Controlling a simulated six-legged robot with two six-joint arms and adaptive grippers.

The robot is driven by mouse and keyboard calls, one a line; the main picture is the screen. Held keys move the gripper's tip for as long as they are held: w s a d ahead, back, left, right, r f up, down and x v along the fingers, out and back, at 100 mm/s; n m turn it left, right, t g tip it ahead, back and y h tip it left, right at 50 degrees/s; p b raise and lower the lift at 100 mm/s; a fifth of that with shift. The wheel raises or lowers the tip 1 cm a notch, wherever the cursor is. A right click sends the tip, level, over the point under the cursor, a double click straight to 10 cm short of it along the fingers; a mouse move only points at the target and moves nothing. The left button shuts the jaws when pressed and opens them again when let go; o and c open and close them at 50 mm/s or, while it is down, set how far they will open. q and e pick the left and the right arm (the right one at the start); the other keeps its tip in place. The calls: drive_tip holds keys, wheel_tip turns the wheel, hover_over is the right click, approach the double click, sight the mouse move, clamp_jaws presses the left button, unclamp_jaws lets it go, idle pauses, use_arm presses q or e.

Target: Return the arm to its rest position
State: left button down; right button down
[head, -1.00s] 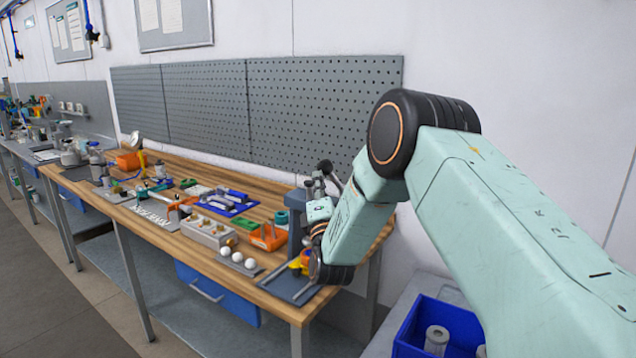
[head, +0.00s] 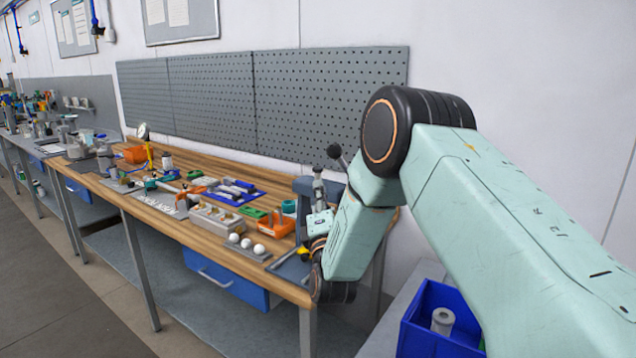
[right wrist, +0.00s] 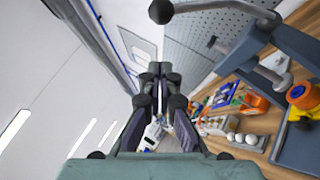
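My right arm reaches in from the right in the head view and bends down at the elbow beside the bench's near right end. My right gripper (head: 318,180) is partly hidden beyond its wrist there. In the right wrist view my right gripper (right wrist: 157,72) has its fingertips together, with nothing visible held between them. It is beside the grey press (right wrist: 265,55) and apart from the bench items. The wooden workbench (head: 283,289) runs away to the left. My left gripper is not in view.
The grey press (head: 302,187) with its black-knobbed lever stands close to my right wrist. White balls (head: 246,243), an orange tray (head: 283,228) and a blue tray (head: 213,194) are on the bench. A blue bin (head: 412,338) is at the lower right. The left floor is clear.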

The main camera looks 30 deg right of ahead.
drive_tip(key=v, duration=0.5)
drive_tip(key=shift+d+f+b, duration=0.1)
drive_tip(key=shift+f+b, duration=0.05)
drive_tip(key=shift+b, duration=0.2)
